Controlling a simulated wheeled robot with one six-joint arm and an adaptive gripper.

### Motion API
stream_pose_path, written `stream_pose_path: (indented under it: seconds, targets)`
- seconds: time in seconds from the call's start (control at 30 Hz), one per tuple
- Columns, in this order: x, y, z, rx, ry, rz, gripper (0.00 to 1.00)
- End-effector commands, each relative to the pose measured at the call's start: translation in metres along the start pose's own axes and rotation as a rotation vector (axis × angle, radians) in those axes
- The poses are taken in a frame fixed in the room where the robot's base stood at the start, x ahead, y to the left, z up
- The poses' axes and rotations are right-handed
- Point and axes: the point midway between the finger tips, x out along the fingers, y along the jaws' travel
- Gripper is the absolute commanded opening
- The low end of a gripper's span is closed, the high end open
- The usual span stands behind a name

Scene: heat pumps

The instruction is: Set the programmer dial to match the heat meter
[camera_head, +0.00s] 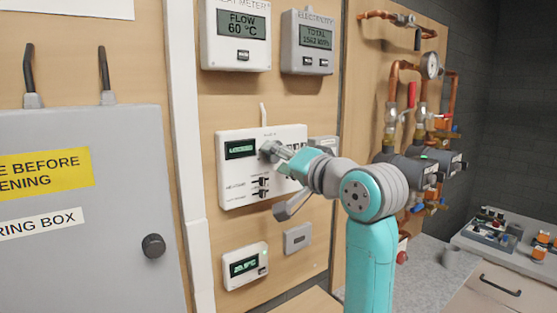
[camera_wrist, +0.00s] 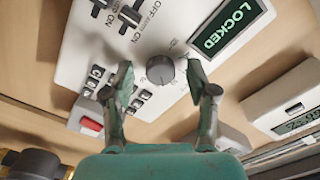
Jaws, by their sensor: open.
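The heat meter (camera_head: 236,52) is a white box at the top of the board in the head view; its display reads FLOW 60 °C. The programmer (camera_head: 233,184) is a white panel below it with a small green display and slide switches. In the wrist view the programmer's display (camera_wrist: 228,28) reads LOCKED. The grey round dial (camera_wrist: 160,70) shows in the wrist view, between my gripper's two spread fingers (camera_wrist: 160,76). My gripper (camera_head: 275,152) is open at the programmer's face and covers part of it in the head view. I cannot tell whether the fingers touch the dial.
An electricity meter (camera_head: 307,62) hangs right of the heat meter. A thermostat (camera_head: 245,266) reading about 20.5 °C is below the programmer. A grey wiring box (camera_head: 85,255) stands left, copper pipes and valves (camera_head: 405,110) right. A red button (camera_wrist: 91,124) shows in the wrist view.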

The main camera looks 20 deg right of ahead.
Motion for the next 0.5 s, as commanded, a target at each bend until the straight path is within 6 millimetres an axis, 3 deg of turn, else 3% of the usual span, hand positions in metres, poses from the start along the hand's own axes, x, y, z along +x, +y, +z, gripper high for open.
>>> stream_pose_path:
  seconds: [0.17, 0.5]
  targets:
    - [-0.022, 0.001, -0.001, 0.000, 0.002, 0.000, 0.58]
    - [-0.088, 0.001, -0.001, -0.001, 0.003, 0.000, 0.58]
